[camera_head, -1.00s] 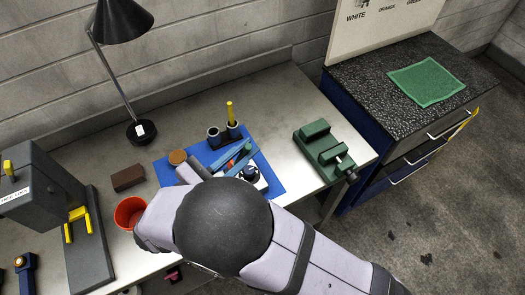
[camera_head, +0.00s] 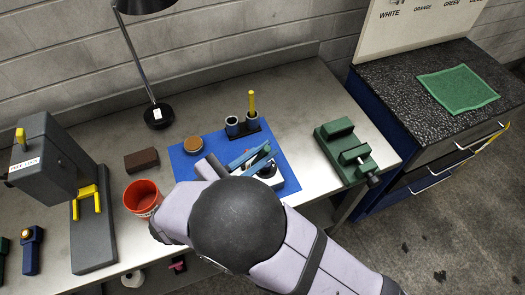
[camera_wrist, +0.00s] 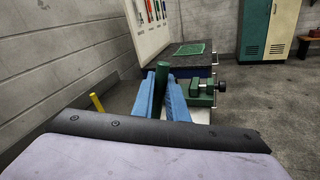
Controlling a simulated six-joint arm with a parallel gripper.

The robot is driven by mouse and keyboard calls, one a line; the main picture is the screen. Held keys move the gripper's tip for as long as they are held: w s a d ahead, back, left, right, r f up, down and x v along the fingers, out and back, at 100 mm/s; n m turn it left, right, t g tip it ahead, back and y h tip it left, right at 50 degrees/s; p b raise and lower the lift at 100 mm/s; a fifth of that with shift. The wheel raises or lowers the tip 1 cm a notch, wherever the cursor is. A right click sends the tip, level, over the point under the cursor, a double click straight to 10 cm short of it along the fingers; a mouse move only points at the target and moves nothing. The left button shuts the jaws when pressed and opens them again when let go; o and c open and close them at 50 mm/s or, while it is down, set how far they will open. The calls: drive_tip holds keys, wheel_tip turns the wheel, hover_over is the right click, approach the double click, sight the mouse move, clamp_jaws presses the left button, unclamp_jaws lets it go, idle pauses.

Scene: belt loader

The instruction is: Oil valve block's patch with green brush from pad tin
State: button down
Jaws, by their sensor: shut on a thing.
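My gripper (camera_head: 258,156) is over the right part of the blue mat, its blue fingers shut on the green brush. In the wrist view the brush's green handle (camera_wrist: 161,78) stands up between the fingers; its bristle end is hidden. The pad tin (camera_head: 193,144), round with a brown top, sits at the mat's upper left, apart from the gripper. A pale block with dark parts (camera_head: 270,180), which looks like the valve block, lies under and beside the fingers, mostly covered. Its patch cannot be made out.
A two-cup stand (camera_head: 234,128) holds a yellow brush (camera_head: 251,103) in its right cup. A green vise (camera_head: 345,153) stands to the right, a red cup (camera_head: 142,197) and brown brick (camera_head: 141,160) to the left. A lamp (camera_head: 158,116) stands behind.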

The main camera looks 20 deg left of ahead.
drive_tip(key=shift+r, duration=0.1)
drive_tip(key=r+p, duration=0.1)
drive_tip(key=p, duration=0.2)
drive_tip(key=shift+p, duration=1)
drive_tip(key=shift+f, duration=0.2)
